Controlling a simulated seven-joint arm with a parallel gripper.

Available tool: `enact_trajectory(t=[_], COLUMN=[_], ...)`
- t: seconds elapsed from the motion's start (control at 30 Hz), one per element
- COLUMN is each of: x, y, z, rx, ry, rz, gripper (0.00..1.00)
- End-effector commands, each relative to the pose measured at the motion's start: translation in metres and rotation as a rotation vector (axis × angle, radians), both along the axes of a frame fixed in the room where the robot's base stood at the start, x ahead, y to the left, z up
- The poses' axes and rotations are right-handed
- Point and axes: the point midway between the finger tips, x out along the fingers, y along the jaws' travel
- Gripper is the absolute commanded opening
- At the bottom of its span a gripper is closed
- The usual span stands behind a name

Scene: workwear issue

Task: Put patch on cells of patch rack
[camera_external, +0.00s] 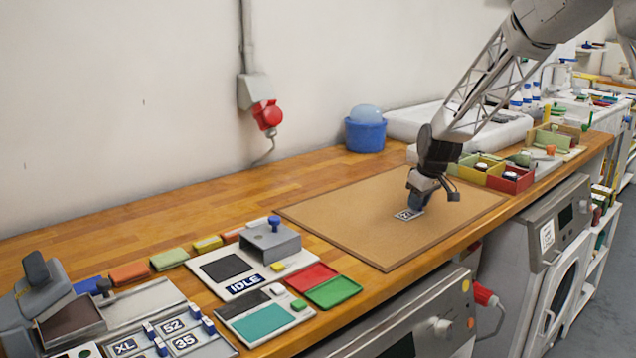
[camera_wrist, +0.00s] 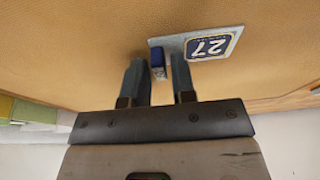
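A patch (camera_external: 408,214), a light plate with a dark blue label reading 27, lies on the tan mat (camera_external: 350,225). In the wrist view the patch (camera_wrist: 205,45) is just beyond my fingertips, with a small blue tab (camera_wrist: 158,66) at its edge. My gripper (camera_external: 417,200) is low over the mat at the patch. In the wrist view its fingers (camera_wrist: 158,75) are apart, one on each side of the tab, with a narrow gap showing. A metal tray (camera_external: 205,350), apparently the patch rack, is at the front left with blue-tabbed patches reading XL, 52 and 35.
A grey panel marked IDLE (camera_external: 245,284), red (camera_external: 305,277) and green (camera_external: 332,292) trays stand between rack and mat. Coloured boxes (camera_external: 510,180) stand right of the mat, a blue bucket (camera_external: 365,135) behind. Several coloured blocks line the bench left of the panel.

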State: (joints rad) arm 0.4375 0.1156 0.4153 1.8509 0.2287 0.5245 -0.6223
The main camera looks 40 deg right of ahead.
Motion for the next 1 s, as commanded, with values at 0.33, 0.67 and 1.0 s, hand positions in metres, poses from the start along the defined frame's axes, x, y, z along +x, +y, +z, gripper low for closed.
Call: enact_trajectory(t=[0.33, 0.67, 1.0], x=[0.0, 0.0, -0.006], y=[0.0, 0.0, 0.003], z=[0.0, 0.007, 0.036], rx=[0.0, -0.001, 0.0], ry=[0.0, -0.001, 0.001], rz=[0.0, 0.0, 0.0], gripper=[0.0, 0.0, 0.0])
